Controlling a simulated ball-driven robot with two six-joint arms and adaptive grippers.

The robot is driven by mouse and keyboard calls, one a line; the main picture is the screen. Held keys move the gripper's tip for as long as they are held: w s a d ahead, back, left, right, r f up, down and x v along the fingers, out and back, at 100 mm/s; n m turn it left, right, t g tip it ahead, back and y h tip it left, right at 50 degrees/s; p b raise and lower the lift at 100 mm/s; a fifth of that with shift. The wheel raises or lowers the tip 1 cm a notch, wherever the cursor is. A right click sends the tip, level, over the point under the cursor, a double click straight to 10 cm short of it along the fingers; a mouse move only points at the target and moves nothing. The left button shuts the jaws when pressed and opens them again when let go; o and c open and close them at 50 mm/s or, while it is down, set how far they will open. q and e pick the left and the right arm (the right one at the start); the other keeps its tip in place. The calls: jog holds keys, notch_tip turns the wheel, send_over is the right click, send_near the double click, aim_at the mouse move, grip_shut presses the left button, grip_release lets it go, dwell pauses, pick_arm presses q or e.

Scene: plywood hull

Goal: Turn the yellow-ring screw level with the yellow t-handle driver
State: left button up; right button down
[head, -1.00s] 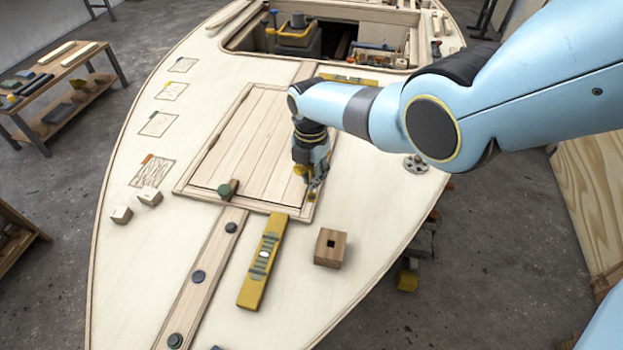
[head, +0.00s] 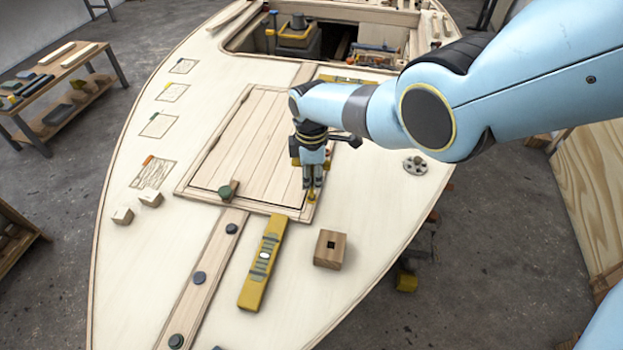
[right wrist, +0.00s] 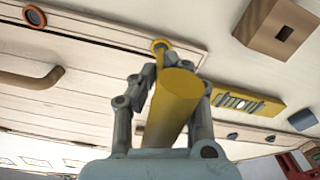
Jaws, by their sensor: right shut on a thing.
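My right gripper (head: 312,188) is over the near right corner of the plank hatch (head: 250,145), pointing down. It is shut on the yellow t-handle driver (right wrist: 178,98), whose thick yellow bar lies between the fingers in the right wrist view. In the right wrist view, the yellow-ring screw (right wrist: 160,44) is in the hatch frame's corner, at the driver's far end. The driver covers part of it, so I cannot tell whether it is level. My left gripper is out of view.
A yellow spirit level (head: 252,285) and a wooden block with a square hole (head: 330,248) lie on the deck in front of the hatch. A green-ended peg (head: 228,188) is at the hatch's near edge. A grey round fitting (head: 415,165) is to the right.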

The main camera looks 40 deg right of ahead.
jog(key=shift+s, duration=0.1)
jog(key=m, duration=0.5)
jog(key=shift+m, duration=0.3)
jog(key=m, duration=0.6)
jog(key=shift+r, duration=0.45)
